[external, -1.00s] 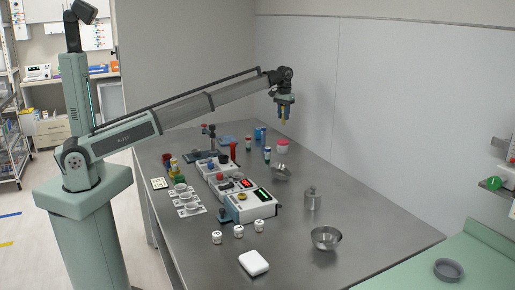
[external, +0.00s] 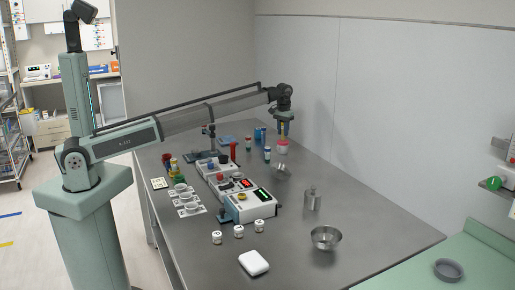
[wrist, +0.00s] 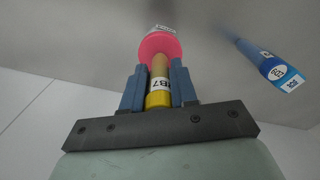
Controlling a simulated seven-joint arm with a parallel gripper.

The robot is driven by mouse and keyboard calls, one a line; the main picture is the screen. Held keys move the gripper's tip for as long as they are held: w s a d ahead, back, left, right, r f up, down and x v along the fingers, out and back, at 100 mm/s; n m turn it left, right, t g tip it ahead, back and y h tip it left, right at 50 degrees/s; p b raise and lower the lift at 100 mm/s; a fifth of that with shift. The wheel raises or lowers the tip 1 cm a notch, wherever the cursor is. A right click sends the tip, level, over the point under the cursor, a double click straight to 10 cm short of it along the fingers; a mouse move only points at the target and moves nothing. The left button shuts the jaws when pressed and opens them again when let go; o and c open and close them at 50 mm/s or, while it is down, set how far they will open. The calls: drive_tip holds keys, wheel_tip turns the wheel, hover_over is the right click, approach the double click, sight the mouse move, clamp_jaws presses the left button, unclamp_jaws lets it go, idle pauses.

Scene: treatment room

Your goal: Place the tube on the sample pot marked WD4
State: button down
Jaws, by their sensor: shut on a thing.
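My gripper (wrist: 160,88) is shut on a tube (wrist: 159,86) with a yellow end and a white label ending in "B7". In the external view, my gripper (external: 284,134) points down over the pink-topped pot (external: 282,150) at the far side of the table. In the wrist view, the pink top of this pot (wrist: 160,46) lies just beyond the tube's far end; I cannot tell whether they touch. Its white label is partly visible but unreadable. Three small white pots (external: 238,231) stand at the front. I cannot read WD4 on any of them.
A blue tube (wrist: 268,62) with a white label lies to the right in the wrist view. Instrument boxes (external: 247,208), a steel canister (external: 312,200) and another bowl (external: 326,238) occupy the middle and right.

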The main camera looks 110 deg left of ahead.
drive_tip(key=shift+f, duration=0.1)
drive_tip(key=c, duration=0.9)
unclamp_jaws()
wheel_tip(320, 180, up, 12)
drive_tip(key=shift+r, duration=0.15)
